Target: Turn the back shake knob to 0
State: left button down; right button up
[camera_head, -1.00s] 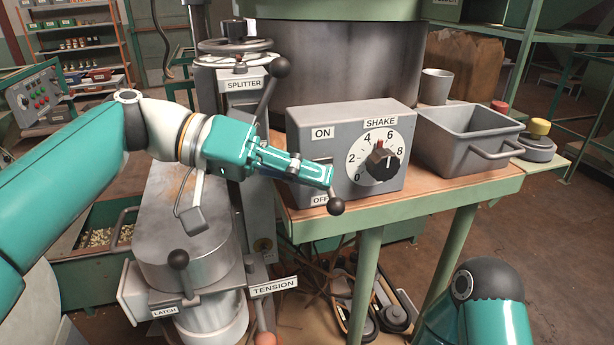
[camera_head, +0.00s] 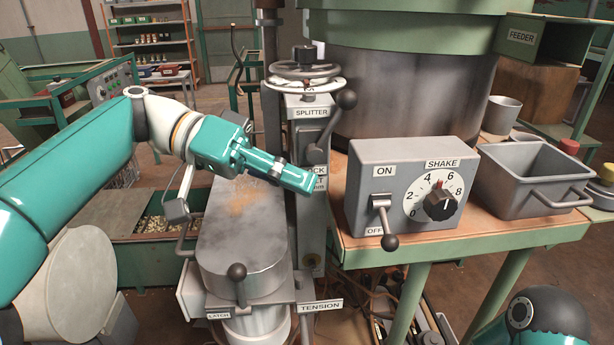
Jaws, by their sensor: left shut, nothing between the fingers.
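The shake knob (camera_head: 440,206) is black, on a white dial numbered 0 to 8, on the front of a grey control box (camera_head: 407,160) labelled SHAKE. Its red mark points up, between 4 and 6. It is the only shake knob in view. My left gripper (camera_head: 313,185) is shut and empty, in the air to the left of the box and apart from it. Its fingers point right. My right gripper is out of view; only part of my right arm shows at lower right.
The box's toggle lever (camera_head: 384,222) hangs down beside the OFF label, left of the dial. A grey bin (camera_head: 528,180) stands right of the box on the wooden-topped table (camera_head: 490,235). The splitter column (camera_head: 308,130) and its black-knobbed lever stand close behind my left gripper.

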aim_at(439, 205)
jog(key=k, duration=1)
